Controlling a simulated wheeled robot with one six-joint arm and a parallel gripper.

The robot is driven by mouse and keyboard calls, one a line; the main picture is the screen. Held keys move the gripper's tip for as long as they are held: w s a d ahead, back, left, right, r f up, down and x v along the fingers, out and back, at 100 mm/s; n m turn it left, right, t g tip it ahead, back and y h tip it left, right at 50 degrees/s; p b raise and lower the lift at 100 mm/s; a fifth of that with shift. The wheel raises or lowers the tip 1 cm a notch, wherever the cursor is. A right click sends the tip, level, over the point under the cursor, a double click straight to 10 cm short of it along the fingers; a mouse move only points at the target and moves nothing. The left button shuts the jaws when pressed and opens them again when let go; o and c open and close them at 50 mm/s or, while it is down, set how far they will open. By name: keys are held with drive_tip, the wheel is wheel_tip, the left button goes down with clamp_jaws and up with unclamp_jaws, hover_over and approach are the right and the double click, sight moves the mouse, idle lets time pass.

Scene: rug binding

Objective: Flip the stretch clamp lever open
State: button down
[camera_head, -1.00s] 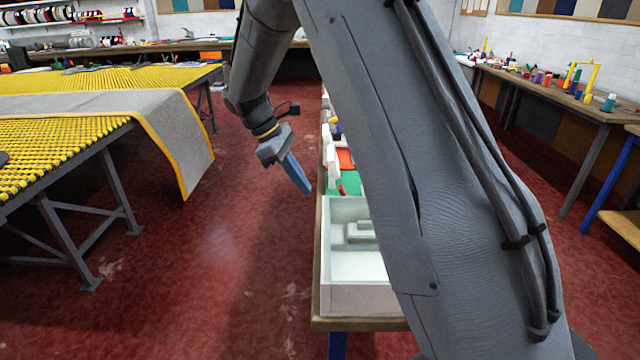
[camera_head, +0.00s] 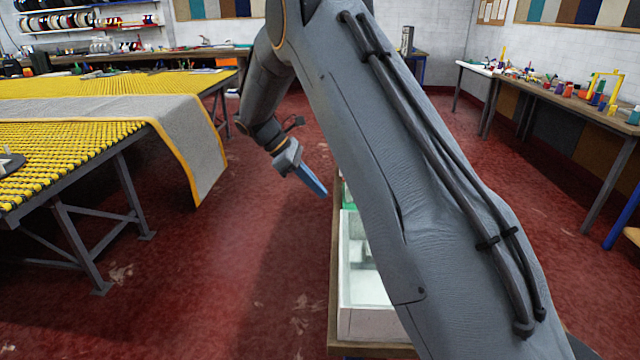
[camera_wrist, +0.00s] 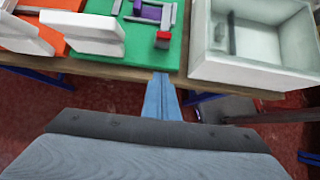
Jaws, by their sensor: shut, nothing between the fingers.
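A green board (camera_wrist: 185,19) carries grey bars, a purple block (camera_wrist: 152,13) and a small red piece (camera_wrist: 163,38) in the wrist view. This may be the stretch clamp with its lever, but I cannot tell for sure. My gripper (camera_head: 316,183) is shut and empty, with blue fingers pointing down and to the right. In the wrist view its fingertips (camera_wrist: 161,78) appear just in front of the board's near edge, below the red piece, with no contact that I can make out. In the head view my arm hides most of the board.
A white open bin (camera_wrist: 255,71) stands right of the board, and white blocks on an orange area (camera_wrist: 62,6) lie left. All sit on a narrow bench (camera_wrist: 128,74). A yellow roller table (camera_head: 75,136) with a grey rug (camera_head: 187,130) stands left. Red floor between is clear.

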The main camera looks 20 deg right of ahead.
drive_tip(key=p+x, duration=0.2)
drive_tip(key=x, duration=0.5)
drive_tip(key=shift+s+r, duration=0.1)
drive_tip(key=shift+s+d+r+p, duration=0.2)
drive_tip(key=shift+d+r+p, duration=0.15)
drive_tip(key=shift+d, duration=0.2)
drive_tip(key=shift+s+d+r+p, duration=0.25)
drive_tip(key=shift+d+p, duration=0.1)
drive_tip(key=shift+d, duration=0.15)
drive_tip(key=shift+s+d+r+p, duration=0.2)
drive_tip(key=shift+d+p, duration=0.1)
drive_tip(key=shift+d, duration=0.3)
drive_tip(key=shift+w, duration=0.15)
